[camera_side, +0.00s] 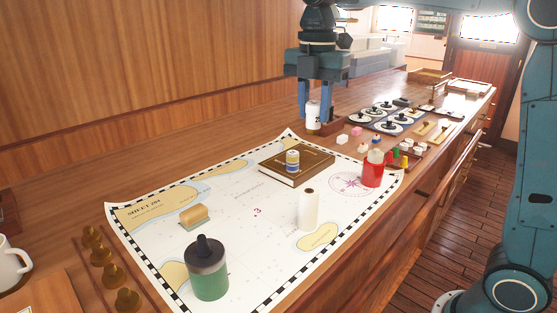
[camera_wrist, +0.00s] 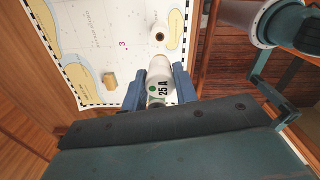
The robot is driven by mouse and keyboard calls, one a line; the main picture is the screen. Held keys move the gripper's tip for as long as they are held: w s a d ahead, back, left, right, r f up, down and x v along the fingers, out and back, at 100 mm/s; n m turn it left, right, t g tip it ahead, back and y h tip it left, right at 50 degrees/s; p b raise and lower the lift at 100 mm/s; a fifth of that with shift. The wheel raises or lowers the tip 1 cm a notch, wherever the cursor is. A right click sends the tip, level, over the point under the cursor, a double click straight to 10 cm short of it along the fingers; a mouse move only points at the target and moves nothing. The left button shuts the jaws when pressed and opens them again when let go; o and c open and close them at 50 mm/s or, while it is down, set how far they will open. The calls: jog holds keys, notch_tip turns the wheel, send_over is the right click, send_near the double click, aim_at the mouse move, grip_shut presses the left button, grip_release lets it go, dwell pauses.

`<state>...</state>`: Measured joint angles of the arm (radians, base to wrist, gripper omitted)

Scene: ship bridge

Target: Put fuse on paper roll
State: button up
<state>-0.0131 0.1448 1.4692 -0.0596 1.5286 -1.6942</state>
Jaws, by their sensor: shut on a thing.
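The fuse is a white cylinder marked "25 A" with a green dot in the wrist view (camera_wrist: 161,88); it also shows in the side view (camera_side: 313,114). My gripper (camera_side: 315,118) is shut on it, its two blue fingers on either side, beyond the far edge of the chart. The paper roll (camera_side: 308,210) is a white cylinder standing upright on the chart, nearer the side camera than my gripper. Its top with a dark hole shows in the wrist view (camera_wrist: 159,36). The fuse is apart from the roll.
The chart (camera_side: 255,225) bears a brown book (camera_side: 315,161) with a small banded cylinder (camera_side: 292,161) on it, a red bottle (camera_side: 373,172), a green bottle (camera_side: 208,275) and a wooden-backed block (camera_side: 194,215). A brown block (camera_side: 329,128) lies by my gripper; trays of small parts stand beyond.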

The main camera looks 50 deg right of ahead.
notch_tip(320, 180, down, 9)
jog(key=shift+f, duration=0.15)
jog(key=shift+f, duration=2.1)
jog(key=shift+f, duration=0.2)
jog(key=o, duration=1)
jog(key=shift+r, duration=0.15)
notch_tip(320, 180, up, 12)
jog(key=shift+r, duration=0.1)
